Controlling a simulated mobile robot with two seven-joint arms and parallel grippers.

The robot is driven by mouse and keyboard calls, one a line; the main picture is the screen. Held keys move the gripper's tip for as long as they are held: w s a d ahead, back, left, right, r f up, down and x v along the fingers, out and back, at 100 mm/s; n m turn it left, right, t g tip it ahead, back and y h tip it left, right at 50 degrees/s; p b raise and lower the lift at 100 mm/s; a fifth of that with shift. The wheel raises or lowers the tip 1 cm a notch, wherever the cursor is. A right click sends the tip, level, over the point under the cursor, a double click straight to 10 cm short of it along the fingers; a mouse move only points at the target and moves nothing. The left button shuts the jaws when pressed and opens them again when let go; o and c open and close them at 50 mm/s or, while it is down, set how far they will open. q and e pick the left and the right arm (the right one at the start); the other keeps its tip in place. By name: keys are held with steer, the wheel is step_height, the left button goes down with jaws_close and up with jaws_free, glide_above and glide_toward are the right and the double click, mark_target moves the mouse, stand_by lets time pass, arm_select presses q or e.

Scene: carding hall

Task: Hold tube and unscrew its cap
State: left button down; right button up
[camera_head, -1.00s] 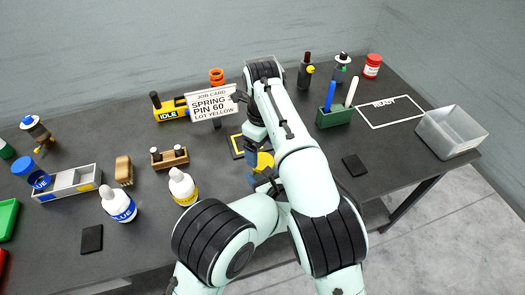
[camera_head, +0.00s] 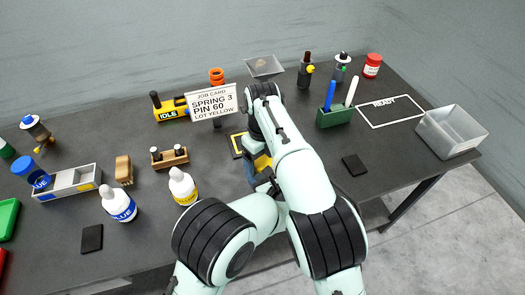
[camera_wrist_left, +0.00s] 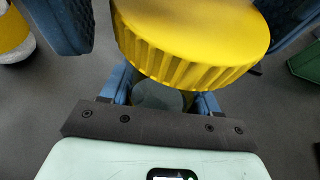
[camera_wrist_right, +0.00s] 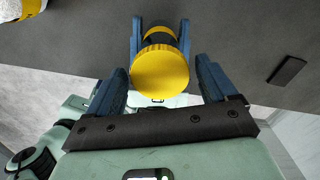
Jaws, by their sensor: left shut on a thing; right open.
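The tube's yellow ribbed cap (camera_wrist_left: 200,40) is large in the left wrist view. It also shows as a yellow disc in the right wrist view (camera_wrist_right: 160,73). My left gripper (camera_wrist_right: 160,35) is shut on the tube just beyond the cap; the tube's body is mostly hidden behind the cap. My right gripper (camera_wrist_right: 161,82) is open, with one blue finger on each side of the cap and what looks like a narrow gap to each. In the head view my right arm covers most of this, leaving a blue finger and a yellow patch (camera_head: 262,161).
A job card (camera_head: 212,103) stands behind the grippers, and a grey tray (camera_head: 264,67) lies farther back. A black-and-yellow pad (camera_head: 237,146) is on the table beside them. White bottles (camera_head: 182,187) and a wooden block (camera_head: 169,157) stand left; a green pen holder (camera_head: 334,117) stands right.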

steer(key=c, duration=1.1)
steer(key=shift+n, duration=1.7)
steer(key=o, duration=1.2)
